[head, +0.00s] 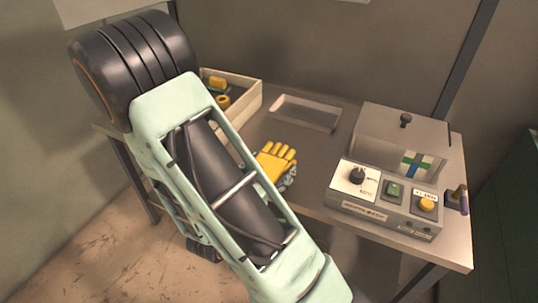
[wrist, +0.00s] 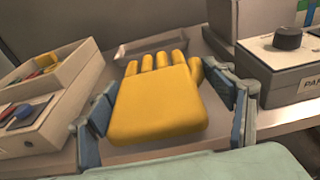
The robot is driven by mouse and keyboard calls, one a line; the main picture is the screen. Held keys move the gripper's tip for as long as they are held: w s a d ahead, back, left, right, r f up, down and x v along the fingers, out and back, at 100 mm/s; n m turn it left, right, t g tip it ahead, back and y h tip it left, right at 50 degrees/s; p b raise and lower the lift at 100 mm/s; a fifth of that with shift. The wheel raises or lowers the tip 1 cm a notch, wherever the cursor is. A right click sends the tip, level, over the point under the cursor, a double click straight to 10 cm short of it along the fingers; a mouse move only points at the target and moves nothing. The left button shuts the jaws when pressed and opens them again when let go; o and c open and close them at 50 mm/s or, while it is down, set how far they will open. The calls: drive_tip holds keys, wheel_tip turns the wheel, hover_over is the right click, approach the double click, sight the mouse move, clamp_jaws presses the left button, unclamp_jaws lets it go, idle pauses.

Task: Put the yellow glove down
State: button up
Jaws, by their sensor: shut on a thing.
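The yellow glove (head: 273,163) shows in the head view just beyond my arm, over the front part of the table. In the wrist view the glove (wrist: 158,104) fills the middle, palm broad toward me and fingers pointing away to the back. My gripper (wrist: 168,115) is shut on the glove, with one finger at its left side and one at its right. In the head view my arm hides part of the gripper (head: 290,178). I cannot tell whether the glove touches the table top.
The table (head: 318,145) has a wooden bin (head: 242,108) with several items at the back left. A shallow clear tray (head: 306,112) lies at the back. A control box (head: 385,205) with a knob and buttons stands at the right front, before a grey chamber (head: 400,135).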

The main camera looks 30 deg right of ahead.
sight(276, 182)
drive_tip(key=shift+s+a+r+p, duration=0.15)
drive_tip(key=shift+s+r+p, duration=0.35)
drive_tip(key=shift+p, duration=0.95)
drive_tip(key=shift+s+a+r+p, duration=0.15)
drive_tip(key=shift+s+r+p, duration=0.3)
drive_tip(key=shift+p, duration=0.95)
drive_tip(key=shift+s+a+r+p, duration=0.15)
drive_tip(key=shift+s+p, duration=0.4)
drive_tip(key=shift+s+a+r+p, duration=0.15)
drive_tip(key=shift+s+p, duration=0.4)
drive_tip(key=shift+s+a+r+p, duration=0.1)
drive_tip(key=shift+s+a+p, duration=0.05)
drive_tip(key=shift+s+p, duration=0.4)
drive_tip(key=shift+s+a+r+p, duration=0.1)
drive_tip(key=shift+s+a+p, duration=0.05)
drive_tip(key=shift+s+p, duration=0.35)
drive_tip(key=shift+w, duration=0.1)
